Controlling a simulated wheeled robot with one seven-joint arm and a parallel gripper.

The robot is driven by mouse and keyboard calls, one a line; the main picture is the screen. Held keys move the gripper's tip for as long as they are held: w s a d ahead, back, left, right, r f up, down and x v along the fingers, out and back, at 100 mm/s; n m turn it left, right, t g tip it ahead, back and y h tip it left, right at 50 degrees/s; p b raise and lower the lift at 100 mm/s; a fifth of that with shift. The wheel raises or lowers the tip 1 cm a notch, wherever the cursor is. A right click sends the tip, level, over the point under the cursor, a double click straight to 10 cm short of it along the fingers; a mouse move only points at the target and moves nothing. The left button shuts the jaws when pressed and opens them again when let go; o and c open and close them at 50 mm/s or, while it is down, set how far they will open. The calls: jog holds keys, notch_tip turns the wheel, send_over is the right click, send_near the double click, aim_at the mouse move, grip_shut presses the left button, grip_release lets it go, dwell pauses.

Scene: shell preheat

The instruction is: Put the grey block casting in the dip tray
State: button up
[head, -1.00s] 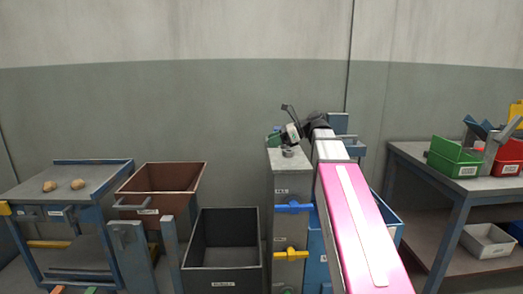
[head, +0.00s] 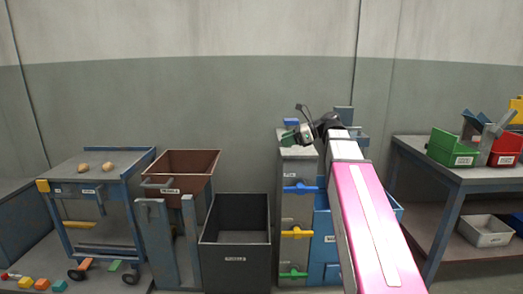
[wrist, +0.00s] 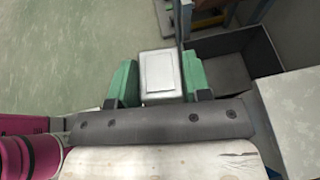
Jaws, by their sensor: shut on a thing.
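My gripper (head: 297,137) is shut on the grey block casting, which shows as a pale square-topped block (wrist: 160,75) between the two green fingers in the wrist view. In the head view the gripper is near the top of the narrow grey cabinet (head: 299,210), and the block is not clearly visible there. I cannot make out which container is the dip tray.
A black bin (head: 236,258) stands left of the cabinet, with a brown bin (head: 180,165) beyond it. The right bench (head: 440,172) carries green (head: 453,148) and red bins. Coloured blocks lie on the floor, lower left.

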jog(key=shift+s+d+f, duration=0.1)
jog(key=shift+d+f, duration=0.2)
jog(key=shift+f, duration=0.5)
jog(key=s+d+f+m+t, duration=0.1)
jog(key=d+f+m+t, duration=0.1)
jog(key=f, duration=0.5)
jog(key=s+d+f+m+t+h, duration=0.1)
jog(key=s+d+f+m+t, duration=0.1)
jog(key=f, duration=0.5)
jog(key=s+d+f+m+t+h, duration=0.1)
jog(key=s+d+f+t, duration=0.1)
jog(key=d+f, duration=0.2)
notch_tip(320, 180, down, 3)
jog(key=shift+d+f+m, duration=0.1)
jog(key=shift+d+m, duration=0.2)
jog(key=shift+m, duration=0.1)
jog(key=w+a+r+m+t+h, duration=0.1)
jog(key=w+a+r, duration=0.4)
jog(key=w+r, duration=0.6)
jog(key=w+a+r+m+t+h, duration=0.1)
jog(key=w+a+r, duration=0.55)
jog(key=r, duration=0.65)
send_over(301, 152)
jog(key=f, duration=0.6)
jog(key=shift+w+a+f, duration=0.1)
jog(key=shift+w+f, duration=0.2)
jog(key=shift+f, duration=2.1)
jog(key=shift+f, duration=0.1)
